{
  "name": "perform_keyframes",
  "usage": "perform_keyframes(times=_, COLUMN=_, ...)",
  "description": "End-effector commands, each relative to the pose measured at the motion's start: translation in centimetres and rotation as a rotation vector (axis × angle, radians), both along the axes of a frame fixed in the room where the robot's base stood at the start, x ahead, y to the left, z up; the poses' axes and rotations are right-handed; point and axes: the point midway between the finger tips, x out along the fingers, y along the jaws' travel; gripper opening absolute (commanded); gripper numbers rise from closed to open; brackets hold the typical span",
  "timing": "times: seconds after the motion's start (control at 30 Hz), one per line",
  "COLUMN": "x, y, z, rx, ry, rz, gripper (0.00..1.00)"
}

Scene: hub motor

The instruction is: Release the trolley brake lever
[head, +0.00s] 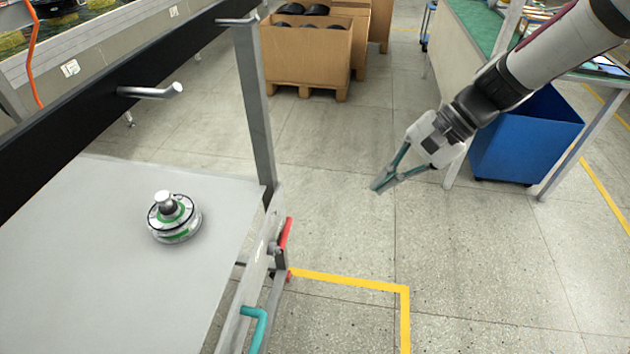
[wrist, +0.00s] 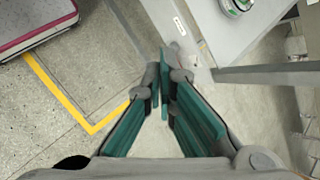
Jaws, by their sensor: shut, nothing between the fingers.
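The trolley (head: 90,270) with a grey top stands at the left in the head view; its side also shows in the wrist view (wrist: 215,40). A red lever (head: 286,233) is on its right side, roughly upright, by the corner post. A teal curved handle (head: 256,322) sits lower and nearer on the same side. I cannot tell for sure which is the brake lever; the red one looks most like it. My gripper (head: 378,187) is shut and empty, above the floor to the right of the trolley, apart from both. In the wrist view its teal fingers (wrist: 165,88) meet.
A hub motor (head: 172,218) lies on the trolley top. A blue bin (head: 525,140) and bench stand at the right, cardboard boxes (head: 308,55) behind. Floor with a yellow line (head: 350,282) is clear between.

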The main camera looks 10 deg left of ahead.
Motion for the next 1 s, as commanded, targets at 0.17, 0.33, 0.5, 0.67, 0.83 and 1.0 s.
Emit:
perform_keyframes(times=0.17, x=3.9, y=3.4, z=-8.7, rx=0.128, ry=0.178, rz=-0.105, gripper=0.0)
perform_keyframes(times=0.33, x=6.8, y=6.5, z=-16.6, rx=0.249, ry=0.343, rz=-0.219, gripper=0.0)
perform_keyframes(times=0.5, x=8.9, y=9.2, z=-25.0, rx=0.362, ry=0.51, rz=-0.351, gripper=0.0)
perform_keyframes(times=0.67, x=10.1, y=11.2, z=-32.9, rx=0.458, ry=0.657, rz=-0.484, gripper=0.0)
perform_keyframes(times=0.83, x=10.6, y=12.5, z=-39.1, rx=0.531, ry=0.771, rz=-0.599, gripper=0.0)
perform_keyframes(times=1.0, x=10.7, y=13.1, z=-42.0, rx=0.566, ry=0.824, rz=-0.659, gripper=0.0)
